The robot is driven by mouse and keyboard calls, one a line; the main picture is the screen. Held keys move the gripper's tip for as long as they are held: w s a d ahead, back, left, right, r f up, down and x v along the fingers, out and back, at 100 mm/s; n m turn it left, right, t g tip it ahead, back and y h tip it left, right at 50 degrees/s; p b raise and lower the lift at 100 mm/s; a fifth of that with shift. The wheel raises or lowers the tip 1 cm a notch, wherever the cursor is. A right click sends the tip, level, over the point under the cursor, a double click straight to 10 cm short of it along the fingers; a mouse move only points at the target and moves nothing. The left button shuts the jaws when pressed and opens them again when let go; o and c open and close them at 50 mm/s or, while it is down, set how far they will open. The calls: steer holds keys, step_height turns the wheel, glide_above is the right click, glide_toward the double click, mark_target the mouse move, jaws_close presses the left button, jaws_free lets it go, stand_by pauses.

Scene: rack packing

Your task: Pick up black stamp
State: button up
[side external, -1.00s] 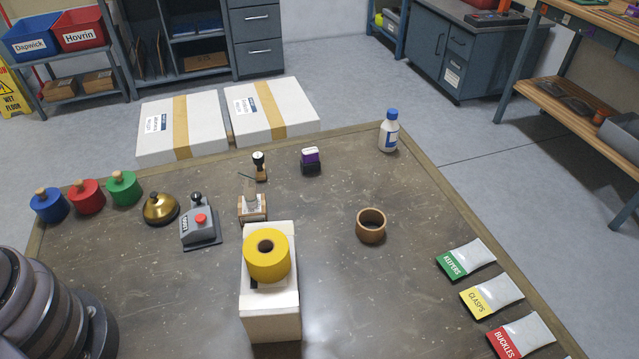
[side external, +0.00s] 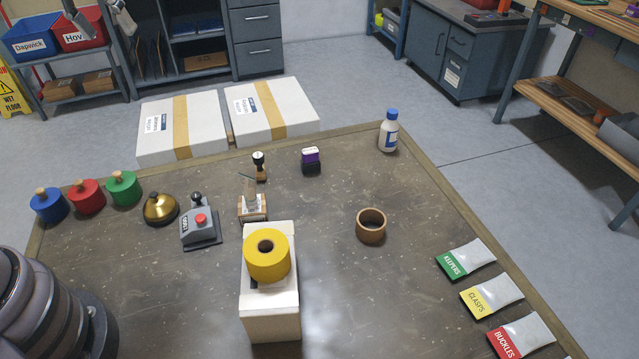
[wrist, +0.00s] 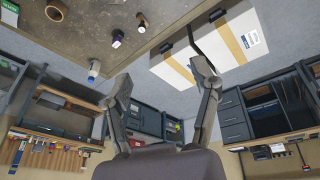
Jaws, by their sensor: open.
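The stamp with a black knob (side external: 259,158) and wooden base stands upright near the far edge of the table. It also shows small at the top of the wrist view (wrist: 142,24). In the side external view the fingertips (side external: 77,24) show at the top left. They are well apart from both stamps.
A yellow tape roll (side external: 267,255) sits on a white box. Two white cartons (side external: 182,122) lie beyond the table.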

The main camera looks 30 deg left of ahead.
steer(key=w+d+f+n+g, duration=0.1)
steer(key=w+d+f+n, duration=0.1)
steer(key=w+f, duration=0.55)
steer(key=n+g, duration=0.2)
steer(key=n, duration=0.1)
glide_above(258, 155)
steer(key=d, duration=0.1)
steer(key=shift+y, duration=0.4)
steer(key=f, duration=1.6)
steer(key=s+f, duration=0.1)
steer(key=f, duration=0.7)
steer(key=shift+f, duration=0.15)
steer(key=shift+w+a+f, duration=0.15)
steer(key=shift+a+f, duration=0.05)
steer(key=shift+f, duration=0.75)
steer(key=shift+w+a+f, duration=0.15)
steer(key=shift+w+f, duration=0.05)
steer(key=shift+f, duration=0.8)
steer(key=shift+w+a+f, duration=0.15)
steer(key=shift+a+f, duration=0.05)
steer(key=shift+f, duration=0.75)
jaws_close()
